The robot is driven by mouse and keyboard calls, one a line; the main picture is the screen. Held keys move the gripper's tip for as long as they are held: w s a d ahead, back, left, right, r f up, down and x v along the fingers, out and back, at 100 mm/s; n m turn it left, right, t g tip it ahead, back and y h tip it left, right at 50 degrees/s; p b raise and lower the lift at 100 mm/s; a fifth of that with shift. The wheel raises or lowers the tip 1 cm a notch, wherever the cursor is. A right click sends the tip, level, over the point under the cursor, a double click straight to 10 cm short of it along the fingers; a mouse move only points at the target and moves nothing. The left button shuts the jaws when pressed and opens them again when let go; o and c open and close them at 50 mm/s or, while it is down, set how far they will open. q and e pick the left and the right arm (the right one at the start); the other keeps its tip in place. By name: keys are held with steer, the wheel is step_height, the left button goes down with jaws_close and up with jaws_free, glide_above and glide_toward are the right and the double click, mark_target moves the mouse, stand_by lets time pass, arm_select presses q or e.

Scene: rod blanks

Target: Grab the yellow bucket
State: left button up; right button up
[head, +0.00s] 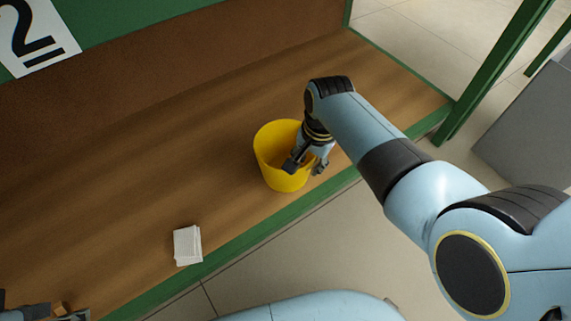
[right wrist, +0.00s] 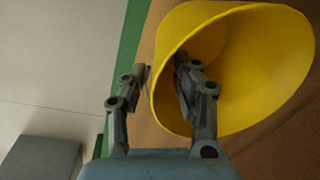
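The yellow bucket (head: 283,178) stands upright on the brown wooden bench, near its green front edge. It also shows large in the right wrist view (right wrist: 265,70), its mouth facing the camera. My right gripper (head: 306,168) is at the bucket's right side. In the right wrist view the gripper (right wrist: 162,75) straddles the rim, one finger inside the bucket and the other outside. The fingers are apart, with a gap around the wall. My left gripper (head: 48,313) shows only partly at the bottom left corner; its fingers are mostly cut off.
A small white stack (head: 187,245) lies on the bench left of the bucket, near the front edge. A green post (head: 490,75) stands at the right. The bench behind the bucket is clear.

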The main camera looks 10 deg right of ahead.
mark_target(308, 170)
step_height(308, 170, down, 3)
steer(key=shift+f+b, duration=0.15)
steer(key=shift+b, duration=0.65)
steer(key=shift+w+f, duration=0.15)
arm_select(q)
steer(key=w+f+t, duration=0.2)
steer(key=f, duration=0.1)
steer(key=shift+w+d+t, duration=0.15)
steer(key=shift+t, duration=0.15)
arm_select(e)
jaws_close()
